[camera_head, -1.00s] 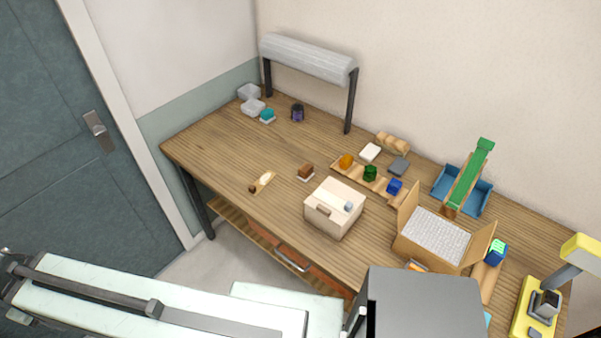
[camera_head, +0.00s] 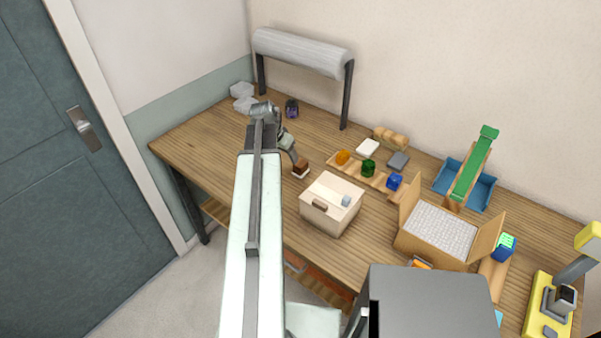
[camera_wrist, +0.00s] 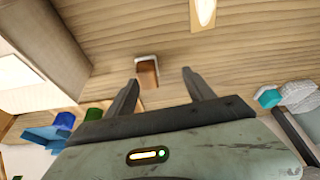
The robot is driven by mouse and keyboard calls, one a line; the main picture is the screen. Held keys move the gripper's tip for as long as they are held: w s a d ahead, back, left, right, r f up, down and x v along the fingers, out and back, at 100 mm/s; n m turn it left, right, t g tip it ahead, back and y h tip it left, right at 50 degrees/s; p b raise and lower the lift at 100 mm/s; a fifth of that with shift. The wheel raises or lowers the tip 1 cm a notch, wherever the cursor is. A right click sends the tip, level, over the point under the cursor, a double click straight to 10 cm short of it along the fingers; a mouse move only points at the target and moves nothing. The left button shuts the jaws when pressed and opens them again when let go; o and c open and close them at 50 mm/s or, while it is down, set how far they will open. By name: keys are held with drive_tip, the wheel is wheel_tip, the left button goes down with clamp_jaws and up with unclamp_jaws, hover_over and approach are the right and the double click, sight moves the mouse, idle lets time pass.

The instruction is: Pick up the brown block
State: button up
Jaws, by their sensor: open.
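The brown block (camera_head: 301,165) sits on a small white base on the wooden table, left of the cream box. In the wrist view the brown block (camera_wrist: 147,73) lies ahead of my fingers, nearer the left fingertip, with a white edge on its far side. My gripper (camera_head: 291,151) is close to the block in the head view. In the wrist view my gripper (camera_wrist: 160,76) is open, with nothing between its fingers that I can see it touching. My arm hides the table's left middle part in the head view.
The cream box (camera_head: 332,205) stands right of the block. A wooden strip with orange, green and blue pieces (camera_head: 368,167) lies behind it. An open carton (camera_head: 437,231) stands farther right.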

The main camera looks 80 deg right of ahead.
sight(300, 163)
drive_tip(key=shift+m, duration=0.5)
drive_tip(key=s, duration=0.2)
drive_tip(key=s+d, duration=0.1)
drive_tip(key=s, duration=0.1)
drive_tip(key=shift+s, duration=0.15)
drive_tip(key=b+x, duration=0.7)
drive_tip(key=x, duration=0.1)
drive_tip(key=shift+f+b, duration=0.2)
drive_tip(key=shift+b, duration=0.15)
drive_tip(key=shift+r, duration=0.2)
clamp_jaws()
wheel_tip(300, 163, up, 10)
drive_tip(key=p, duration=1)
drive_tip(key=shift+r+p, duration=0.15)
drive_tip(key=shift+p, duration=0.2)
drive_tip(key=shift+w, duration=0.2)
